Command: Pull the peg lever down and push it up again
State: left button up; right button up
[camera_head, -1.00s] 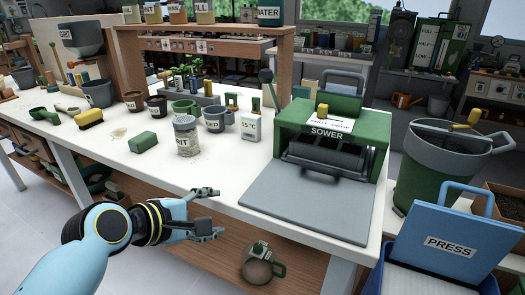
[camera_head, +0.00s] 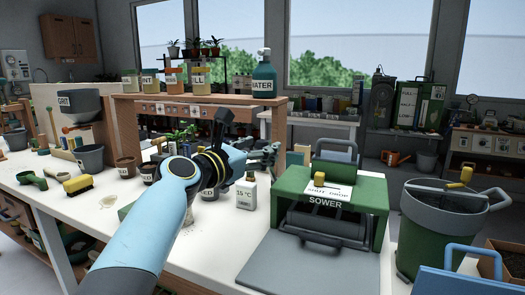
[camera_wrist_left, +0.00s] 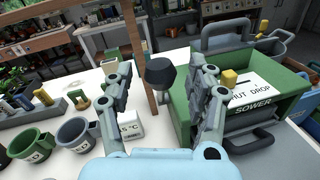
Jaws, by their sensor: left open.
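The lever with a dark, faceted knob (camera_wrist_left: 160,72) stands upright at the left side of the green sower (camera_wrist_left: 250,98). In the left wrist view it shows between my fingers; whether they touch it I cannot tell. My left gripper (camera_head: 262,157) is open, its fingers (camera_wrist_left: 160,90) on either side of the knob in the picture. In the head view my gripper hides most of the lever. The sower (camera_head: 330,185) has a yellow peg (camera_head: 319,179) on top beside a SHUT DROP label. My right gripper is out of view.
A small labelled white box (camera_head: 246,194) stands close under my left gripper. Grey and green mugs (camera_wrist_left: 75,134) stand left of it. A wooden shelf with a WATER bottle (camera_head: 264,75) rises behind. The sower's grey front plate (camera_head: 300,265) is clear.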

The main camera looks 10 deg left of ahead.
pick_arm(q)
jog(key=shift+x, duration=0.9)
grip_shut()
